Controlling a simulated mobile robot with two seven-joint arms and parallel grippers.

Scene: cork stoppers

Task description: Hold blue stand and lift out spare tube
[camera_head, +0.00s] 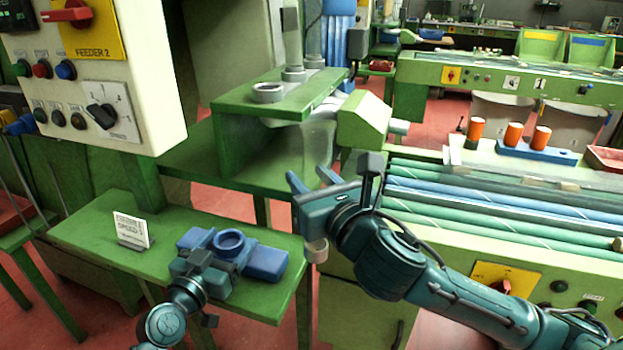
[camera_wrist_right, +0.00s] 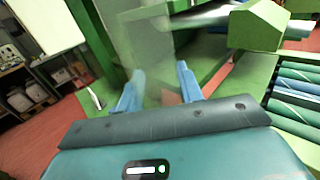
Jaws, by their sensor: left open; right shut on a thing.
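The blue stand (camera_head: 265,262) with a round ring lies on the low green bench at the left. My left gripper (camera_head: 200,246) is open at the stand's left side; whether its fingers touch the stand is hard to tell. My right gripper (camera_head: 315,181) is shut on the clear tube (camera_head: 319,142), up and to the right of the stand. In the right wrist view the tube (camera_wrist_right: 152,65) stands between the two blue fingers (camera_wrist_right: 158,92). A beige cylinder (camera_head: 317,251) shows below the right gripper; its link to the tube is hidden.
A small white sign (camera_head: 131,229) stands on the low bench (camera_head: 90,225) left of the stand. A green machine shelf (camera_head: 280,95) with grey rings is behind the tube. A conveyor with green and blue rollers (camera_head: 480,212) lies at the right.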

